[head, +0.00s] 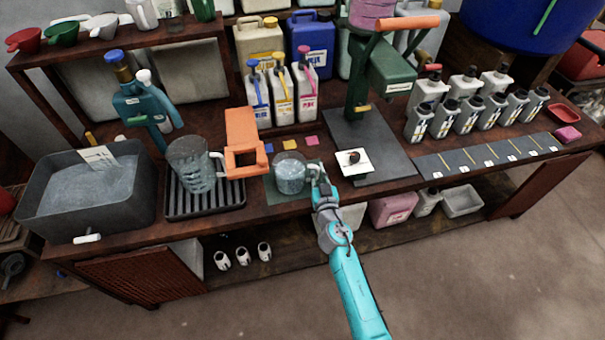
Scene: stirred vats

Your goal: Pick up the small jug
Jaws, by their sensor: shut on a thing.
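The small jug (290,176) is a clear, greyish container on a dark green mat (272,199) near the bench's front edge. It looks upright, and I cannot tell whether its base touches the mat. My gripper (317,172) is at its right side, shut on it, probably at the handle, which the fingers mostly hide. A larger clear jug (190,165) stands on a black ribbed tray (205,207) to the left.
An orange bracket (241,140) stands between the two jugs. A grey tub (90,205) is at the left. A green stirrer stand (360,75) on a dark plate rises behind right, with a white square (350,167) on the plate. Several grey bottles (470,105) stand at the right.

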